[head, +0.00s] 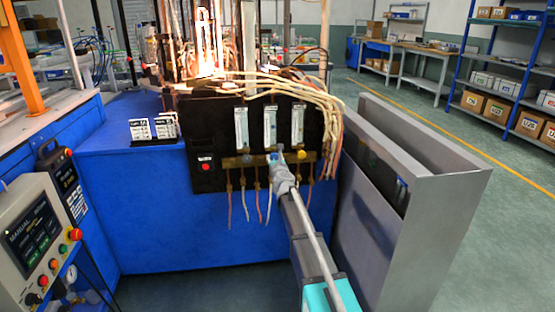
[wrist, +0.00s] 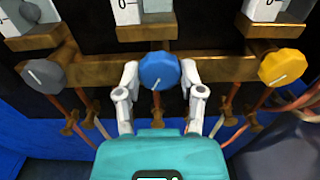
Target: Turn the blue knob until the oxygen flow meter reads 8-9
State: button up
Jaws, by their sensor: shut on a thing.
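The blue knob (wrist: 160,71) sits at the middle of a brass manifold (wrist: 95,68), with a white pointer line running down from its centre. My gripper (wrist: 160,82) has one finger on each side of the blue knob and is shut on it. In the head view, my gripper (head: 280,168) reaches the manifold below the middle flow meter (head: 270,124). Three flow meters stand on the black panel (head: 206,130). Their readings are too small to tell in the head view, and the wrist view shows only their lower ends with a 0 mark.
A grey knob (wrist: 43,75) is to the left and a yellow knob (wrist: 281,68) to the right on the manifold. Tubes (head: 330,110) hang at the panel's right. A flame (head: 206,45) burns above the panel.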

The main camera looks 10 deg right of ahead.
jog(key=shift+n, duration=0.7)
dwell(0.5)
jog(key=shift+n, duration=0.9)
jog(key=shift+d+n, duration=0.1)
jog(key=shift+n, duration=2)
jog(key=o, duration=1.1)
jog(key=shift+s, duration=0.1)
